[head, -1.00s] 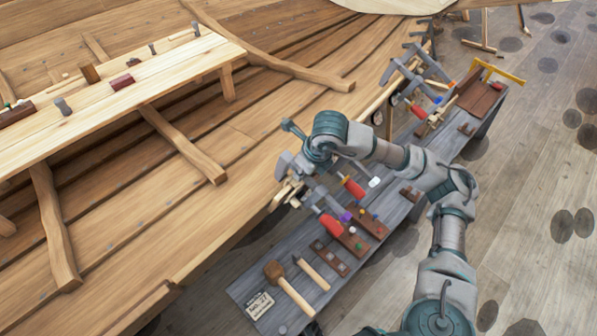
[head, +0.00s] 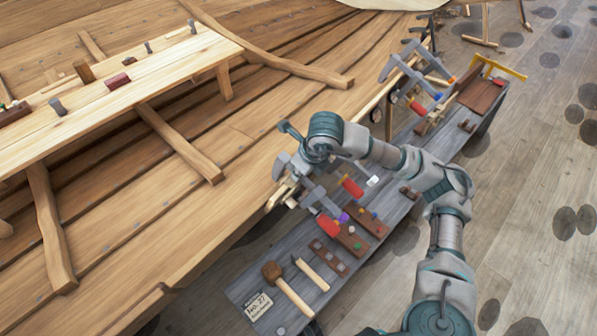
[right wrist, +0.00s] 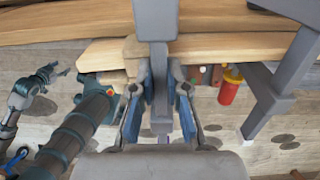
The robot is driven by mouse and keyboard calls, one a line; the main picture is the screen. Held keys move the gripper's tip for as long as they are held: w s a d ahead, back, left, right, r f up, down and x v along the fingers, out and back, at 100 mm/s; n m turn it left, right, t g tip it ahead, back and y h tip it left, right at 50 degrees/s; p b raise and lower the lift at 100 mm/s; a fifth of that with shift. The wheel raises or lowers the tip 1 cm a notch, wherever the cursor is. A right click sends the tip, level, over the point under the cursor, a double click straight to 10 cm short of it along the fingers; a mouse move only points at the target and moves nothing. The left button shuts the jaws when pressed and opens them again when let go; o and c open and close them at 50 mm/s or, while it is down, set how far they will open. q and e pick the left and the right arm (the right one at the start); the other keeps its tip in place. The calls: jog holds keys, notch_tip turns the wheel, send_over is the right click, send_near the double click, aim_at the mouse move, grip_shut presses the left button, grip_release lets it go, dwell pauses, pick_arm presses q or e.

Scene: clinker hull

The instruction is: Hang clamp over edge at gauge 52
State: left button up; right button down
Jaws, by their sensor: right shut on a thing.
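My right gripper (head: 289,183) is at the hull's plank edge (head: 240,210), above the grey bench. In the right wrist view its blue-padded fingers (right wrist: 160,110) are shut on the grey bar of a clamp (right wrist: 155,20). Another grey clamp bar with a red handle (right wrist: 231,86) stands to the right there. In the head view two red clamp handles (head: 352,187) show beside and below the gripper; I cannot tell which belongs to the held clamp. My left gripper (right wrist: 48,74) shows small in the right wrist view, apart from the clamp. No gauge number 52 is readable.
The grey bench (head: 235,290) holds a mallet (head: 288,290), a hammer (head: 311,273), a small card (head: 258,306) and brown blocks. More grey clamps (head: 402,65) are farther along the edge. A pale plank (head: 130,85) with small items lies across the hull.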

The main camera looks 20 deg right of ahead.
jog(key=shift+a, duration=0.1)
jog(key=c, duration=1.1)
grip_release()
jog(key=shift+a, duration=0.45)
jog(key=shift+c, duration=0.2)
jog(key=shift+o, duration=0.2)
jog(key=shift+s+a+r, duration=0.1)
jog(key=shift+a, duration=0.05)
jog(key=shift+d, duration=0.2)
jog(key=v, duration=0.3)
jog(key=shift+d+r, duration=0.3)
jog(key=shift+d, duration=0.05)
pick_arm(q)
jog(key=shift+a+f, duration=0.1)
pick_arm(e)
jog(key=a+v, duration=0.1)
jog(key=v, duration=0.7)
jog(key=shift+d, duration=0.25)
jog(key=shift+a, duration=0.2)
